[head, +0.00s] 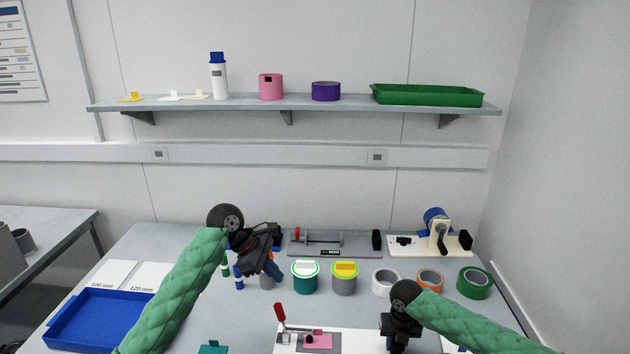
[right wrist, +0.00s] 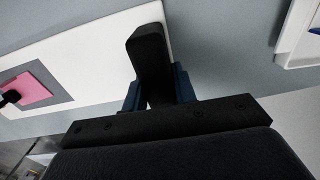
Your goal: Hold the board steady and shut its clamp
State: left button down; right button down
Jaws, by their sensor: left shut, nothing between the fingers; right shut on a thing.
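The white board (head: 350,336) lies at the front of the table, cut off by the lower picture edge. Its clamp has a red handle (head: 280,313) standing up and leaning slightly left. A pink piece (head: 318,341) lies on a grey patch of the board; it also shows in the right wrist view (right wrist: 32,89). My right gripper (head: 398,344) is shut on a black upright grip (right wrist: 150,62) at the board's right end. My left gripper (head: 277,276) is shut and empty, above the table behind the clamp, pointing down to the right.
Several tape rolls and tins stand in a row behind the board, including a teal tin (head: 305,280) and a green roll (head: 474,283). A grey fixture (head: 350,245) and a tape dispenser (head: 437,240) stand at the back. A blue tray (head: 98,320) lies left.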

jog(key=shift+s+d+f, duration=0.15)
jog(key=shift+d+f, duration=0.1)
jog(key=shift+f, duration=0.15)
jog(key=c, duration=1.4)
grip_release()
jog(key=o, duration=0.4)
jog(key=shift+d, duration=0.1)
jog(key=shift+c, duration=0.2)
jog(key=shift+w+r, duration=0.15)
jog(key=shift+w, duration=0.05)
